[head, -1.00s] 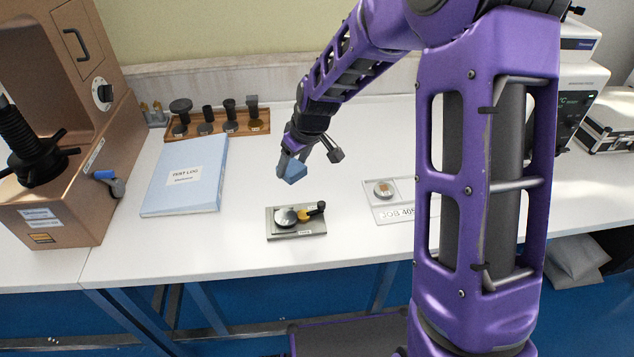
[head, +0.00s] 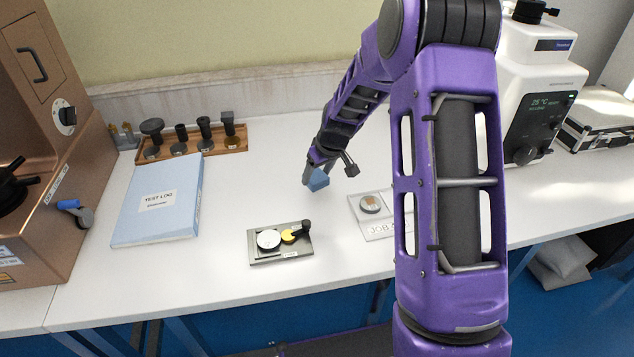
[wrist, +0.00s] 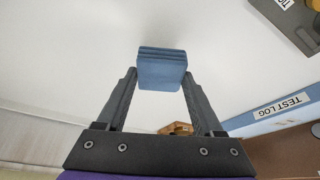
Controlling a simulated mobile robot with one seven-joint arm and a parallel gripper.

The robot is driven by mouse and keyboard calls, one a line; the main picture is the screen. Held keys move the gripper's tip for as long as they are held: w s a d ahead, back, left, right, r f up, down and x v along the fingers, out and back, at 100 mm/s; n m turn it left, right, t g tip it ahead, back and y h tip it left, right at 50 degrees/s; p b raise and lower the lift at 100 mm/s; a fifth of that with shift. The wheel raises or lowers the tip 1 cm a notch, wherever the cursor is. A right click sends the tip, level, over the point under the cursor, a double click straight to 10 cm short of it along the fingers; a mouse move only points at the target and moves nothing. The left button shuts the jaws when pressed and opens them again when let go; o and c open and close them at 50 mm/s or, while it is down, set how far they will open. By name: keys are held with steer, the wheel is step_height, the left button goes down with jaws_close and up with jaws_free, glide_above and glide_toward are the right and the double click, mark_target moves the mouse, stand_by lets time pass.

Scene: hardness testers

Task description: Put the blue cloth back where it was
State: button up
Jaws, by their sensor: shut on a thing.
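The blue cloth (head: 318,181) is a small folded block held at the tips of my gripper (head: 312,172). In the wrist view the cloth (wrist: 162,68) sits between the two fingertips of my gripper (wrist: 161,80), which are shut on it. Plain white bench top lies behind it in that view. In the head view the gripper is over the middle of the white bench (head: 225,215), behind the small grey plate and the clear tray. I cannot tell whether the cloth touches the bench.
A blue test log binder (head: 160,200) lies left. A grey plate with discs (head: 281,243) is near the front, and a clear tray (head: 372,211) is right of it. A wooden rack (head: 195,143) stands at the back. Testers stand at both ends.

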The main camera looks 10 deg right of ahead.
mark_target(319, 178)
steer(key=shift+f, duration=1.35)
steer(key=shift+f, duration=0.2)
steer(key=o, duration=1.3)
steer(key=shift+s+d+r, duration=0.1)
steer(key=shift+r, duration=0.5)
steer(key=v, duration=1.1)
steer(key=shift+p, duration=0.45)
